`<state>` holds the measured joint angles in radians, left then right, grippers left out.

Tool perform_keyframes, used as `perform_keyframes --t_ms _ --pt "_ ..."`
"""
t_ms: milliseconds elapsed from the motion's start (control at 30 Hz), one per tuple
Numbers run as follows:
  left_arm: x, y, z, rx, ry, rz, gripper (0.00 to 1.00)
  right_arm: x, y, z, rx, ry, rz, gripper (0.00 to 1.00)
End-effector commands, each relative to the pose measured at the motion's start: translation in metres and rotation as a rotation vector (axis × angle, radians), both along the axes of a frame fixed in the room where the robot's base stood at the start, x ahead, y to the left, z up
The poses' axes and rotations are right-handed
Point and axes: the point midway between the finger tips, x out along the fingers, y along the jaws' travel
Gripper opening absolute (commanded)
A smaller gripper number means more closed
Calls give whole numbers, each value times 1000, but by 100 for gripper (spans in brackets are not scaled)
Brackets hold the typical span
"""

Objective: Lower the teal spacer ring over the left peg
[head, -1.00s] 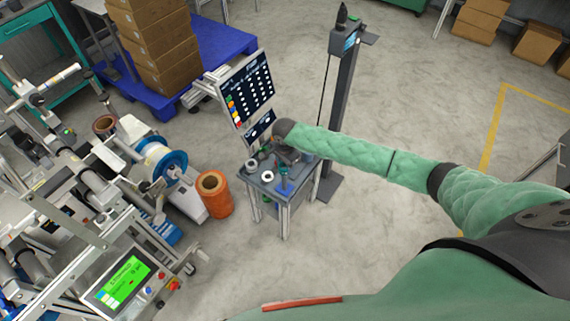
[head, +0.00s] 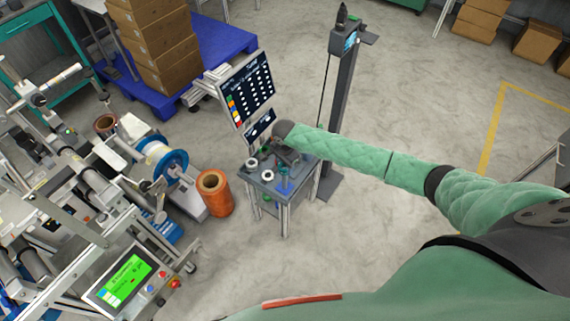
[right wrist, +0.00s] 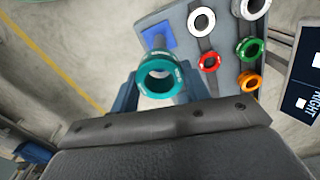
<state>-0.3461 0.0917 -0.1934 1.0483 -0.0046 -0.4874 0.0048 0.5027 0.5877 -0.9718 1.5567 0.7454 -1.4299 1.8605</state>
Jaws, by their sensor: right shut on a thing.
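The teal spacer ring (right wrist: 160,76) is held in my right gripper (right wrist: 160,88), whose blue fingers close on it from both sides in the right wrist view. Its open hole faces the camera. Past it lies a blue square base (right wrist: 158,36) with a pale upright on it, partly hidden by the ring. In the head view my right gripper (head: 286,156) is over the small table (head: 272,190), close to a blue post (head: 284,182). I cannot tell whether this is the left peg, or whether the ring is around or above any peg. My left gripper is not in view.
On the table stand a white ring (right wrist: 202,20), a pale ring (right wrist: 250,8), and red (right wrist: 209,61), green (right wrist: 250,48) and orange (right wrist: 249,82) rings. A screen panel (head: 246,90) stands behind the table. A dark column (head: 340,110) rises beside it. An orange roll (head: 214,194) stands left.

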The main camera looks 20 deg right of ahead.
Motion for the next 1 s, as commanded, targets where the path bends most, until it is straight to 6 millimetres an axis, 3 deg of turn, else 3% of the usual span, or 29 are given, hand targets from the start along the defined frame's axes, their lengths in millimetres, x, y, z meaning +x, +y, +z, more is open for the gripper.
perform_keyframes --t_ms 1000 --pt "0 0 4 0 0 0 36 0 -1 -13 -1 0 -1 21"
